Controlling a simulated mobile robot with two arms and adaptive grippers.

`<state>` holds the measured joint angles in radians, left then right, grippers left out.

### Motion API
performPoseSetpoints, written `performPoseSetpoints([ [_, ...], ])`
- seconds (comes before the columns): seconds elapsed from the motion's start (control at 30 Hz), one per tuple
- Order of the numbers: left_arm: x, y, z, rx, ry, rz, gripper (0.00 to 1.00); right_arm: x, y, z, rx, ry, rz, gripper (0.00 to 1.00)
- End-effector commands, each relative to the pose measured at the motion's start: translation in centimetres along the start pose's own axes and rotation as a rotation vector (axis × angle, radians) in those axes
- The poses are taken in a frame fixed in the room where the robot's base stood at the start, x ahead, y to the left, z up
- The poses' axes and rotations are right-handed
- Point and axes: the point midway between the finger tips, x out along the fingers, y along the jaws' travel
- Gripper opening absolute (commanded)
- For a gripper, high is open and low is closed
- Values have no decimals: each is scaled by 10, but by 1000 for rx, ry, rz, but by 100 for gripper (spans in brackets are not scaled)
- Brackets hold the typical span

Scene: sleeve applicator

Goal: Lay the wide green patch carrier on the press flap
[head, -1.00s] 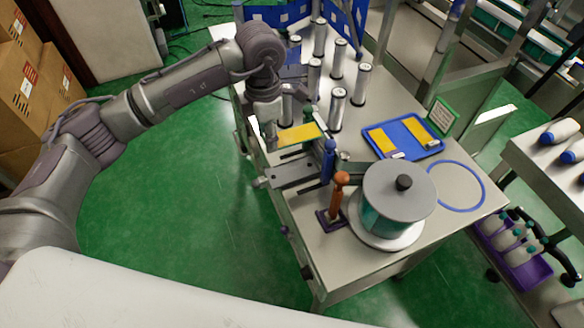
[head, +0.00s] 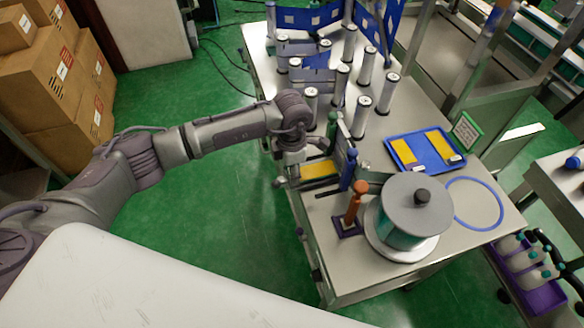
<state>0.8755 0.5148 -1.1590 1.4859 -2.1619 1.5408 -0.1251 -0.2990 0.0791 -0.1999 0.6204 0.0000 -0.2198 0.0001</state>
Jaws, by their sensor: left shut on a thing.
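The patch carrier (head: 320,170) shows as a yellow sheet with a thin greenish edge. My left gripper (head: 293,163) is shut on its left end. The carrier is level, over or on the metal plate of the press flap (head: 322,184) at the table's left edge; I cannot tell whether it touches. The gripper's fingertips are partly hidden by its own wrist. My right gripper is out of view.
A blue post (head: 347,170) and an orange-handled tool (head: 355,203) stand close to the flap. A lidded drum (head: 415,208) is to the right. A blue tray (head: 447,167) holds yellow patches. Several white rollers (head: 362,117) stand behind.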

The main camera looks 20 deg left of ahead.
Motion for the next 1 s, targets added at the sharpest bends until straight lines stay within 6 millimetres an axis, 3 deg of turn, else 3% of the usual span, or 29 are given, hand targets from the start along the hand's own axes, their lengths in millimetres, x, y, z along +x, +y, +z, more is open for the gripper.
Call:
performPoseSetpoints([
  [0.47, 10, 0, 0, 0, -1, 0, 9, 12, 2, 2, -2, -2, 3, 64],
  [0.5, 7, 0, 0, 0, -1, 0, 47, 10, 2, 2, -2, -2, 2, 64],
  [0.6, 7, 0, 0, 0, -1, 0, 64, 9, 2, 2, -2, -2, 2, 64],
  [1.0, 1, 0, 0, 0, -1, 0, 66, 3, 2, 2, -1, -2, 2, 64],
])
